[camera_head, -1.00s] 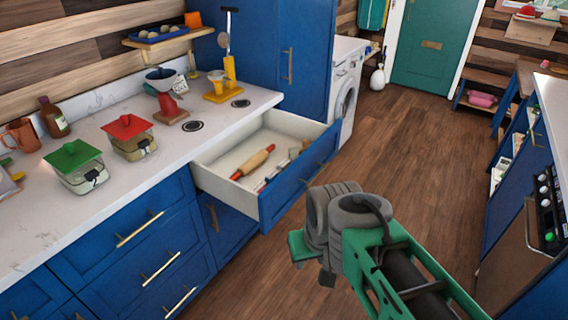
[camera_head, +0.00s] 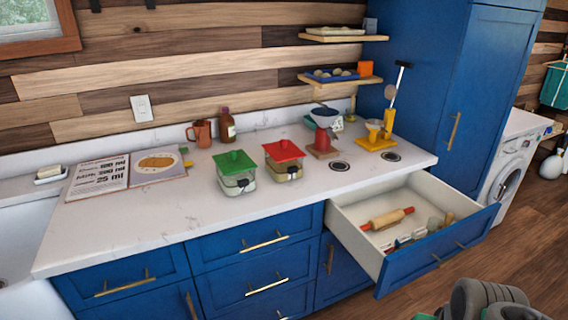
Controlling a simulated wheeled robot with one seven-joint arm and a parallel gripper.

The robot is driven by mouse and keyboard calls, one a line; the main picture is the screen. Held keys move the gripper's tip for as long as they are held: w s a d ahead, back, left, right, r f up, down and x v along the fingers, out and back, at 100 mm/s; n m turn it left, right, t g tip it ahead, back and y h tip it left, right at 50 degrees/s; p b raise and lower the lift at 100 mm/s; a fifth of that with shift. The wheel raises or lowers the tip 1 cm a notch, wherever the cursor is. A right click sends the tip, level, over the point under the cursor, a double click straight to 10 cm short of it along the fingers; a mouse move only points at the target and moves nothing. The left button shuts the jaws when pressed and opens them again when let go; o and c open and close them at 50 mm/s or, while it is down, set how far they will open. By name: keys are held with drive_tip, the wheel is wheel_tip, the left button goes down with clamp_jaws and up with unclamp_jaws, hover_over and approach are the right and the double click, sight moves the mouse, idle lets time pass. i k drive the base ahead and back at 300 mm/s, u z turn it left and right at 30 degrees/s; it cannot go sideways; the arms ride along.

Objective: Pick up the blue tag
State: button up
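I cannot make out a blue tag for certain in this view. A clear jar with a green lid (camera_head: 235,161) and a clear jar with a red lid (camera_head: 283,152) stand side by side on the counter, each with a small dark piece on its front that is too small to read. The open drawer (camera_head: 348,224) holds a rolling pin (camera_head: 387,219) and several small items that are hard to tell apart. Only grey and green parts of my arm show at the bottom right. My gripper's fingers are out of sight.
The white counter (camera_head: 140,226) carries an open recipe book (camera_head: 98,177), a brown bottle (camera_head: 227,127), an orange mug (camera_head: 200,133) and a yellow stand (camera_head: 377,142). The drawer juts out over the floor. A tall blue cabinet (camera_head: 490,90) stands right; wooden floor (camera_head: 535,235) is clear there.

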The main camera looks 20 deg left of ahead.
sight(404, 240)
drive_tip(key=u, duration=0.35)
drive_tip(key=i, duration=1.45)
drive_tip(key=u, duration=0.9)
